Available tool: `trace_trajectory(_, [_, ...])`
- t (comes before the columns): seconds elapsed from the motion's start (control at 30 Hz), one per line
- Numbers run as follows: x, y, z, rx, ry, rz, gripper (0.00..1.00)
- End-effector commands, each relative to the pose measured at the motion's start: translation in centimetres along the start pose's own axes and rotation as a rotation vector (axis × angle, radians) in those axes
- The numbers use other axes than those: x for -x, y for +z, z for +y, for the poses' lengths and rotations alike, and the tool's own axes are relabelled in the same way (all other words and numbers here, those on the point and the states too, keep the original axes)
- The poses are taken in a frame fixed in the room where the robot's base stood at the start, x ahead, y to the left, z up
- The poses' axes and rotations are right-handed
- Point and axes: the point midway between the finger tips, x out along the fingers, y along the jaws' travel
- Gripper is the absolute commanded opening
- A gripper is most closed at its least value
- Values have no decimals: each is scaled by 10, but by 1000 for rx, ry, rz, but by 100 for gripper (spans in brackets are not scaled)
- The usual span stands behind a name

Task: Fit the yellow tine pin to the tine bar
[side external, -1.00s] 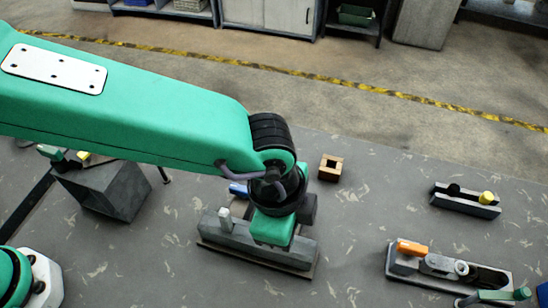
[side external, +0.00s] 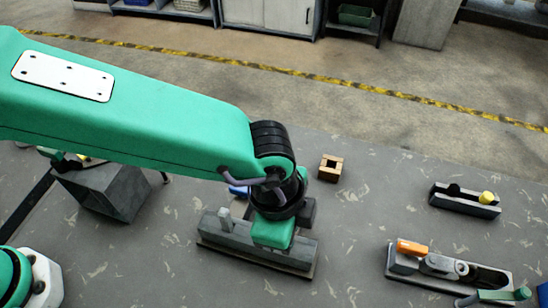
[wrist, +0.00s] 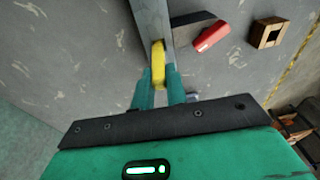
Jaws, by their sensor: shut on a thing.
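The yellow tine pin (wrist: 158,54) shows in the wrist view between the two green fingertips of my gripper (wrist: 160,82), which is shut on it. The grey tine bar (wrist: 151,18) runs up the wrist view just beyond the pin. Whether the pin touches or sits in the bar cannot be told. In the side view the tine bar (side external: 228,238) lies on a flat base, with a small grey upright peg (side external: 225,217) near its left end. My gripper (side external: 272,233) is over its right half there; its fingers and the pin are hidden.
A wooden block with a square hole (side external: 331,168) stands behind the bar. A grey holder (side external: 462,205) with black and yellow knobs and a grey tray with an orange piece (side external: 411,247) are at right. A red piece (wrist: 211,37) lies near the bar. A grey box (side external: 105,192) stands left.

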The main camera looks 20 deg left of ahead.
Motion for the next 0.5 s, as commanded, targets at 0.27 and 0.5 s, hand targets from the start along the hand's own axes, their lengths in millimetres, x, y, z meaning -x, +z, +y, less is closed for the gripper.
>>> trace_trajectory(0.27, [-3,0,0,0,0,1,0])
trace_trajectory(0.5, [-5,0,0,0,-1,1,0])
